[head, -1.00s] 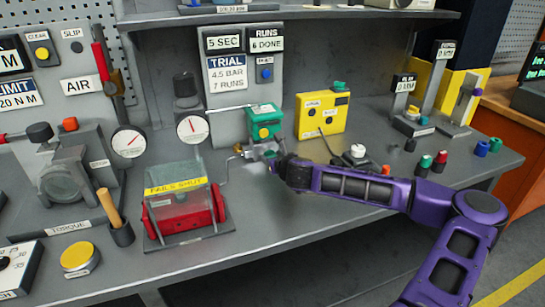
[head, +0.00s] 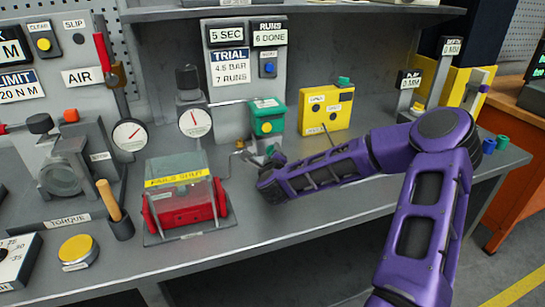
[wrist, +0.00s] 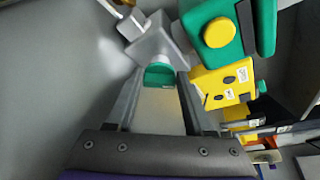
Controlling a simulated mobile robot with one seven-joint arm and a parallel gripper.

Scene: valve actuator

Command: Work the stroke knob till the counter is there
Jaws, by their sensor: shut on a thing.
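The counter (head: 270,38) on the grey back panel reads "RUNS 6 DONE". A "TRIAL" sign (head: 230,66) beside it says 4.5 bar, 7 runs. The green box (head: 267,117) with a yellow button stands above a grey fitting (wrist: 155,45). My gripper (head: 266,182) is low in front of this fitting. In the wrist view a small green knob (wrist: 160,76) shows between the fingertips of my gripper (wrist: 160,88), and the jaws are shut on it.
A red actuator (head: 185,205) under a clear "FAILS SHUT" cover stands left of my gripper. A pressure gauge (head: 195,122) is behind it. A yellow box (head: 326,108) stands back right. The bench front below my arm is clear.

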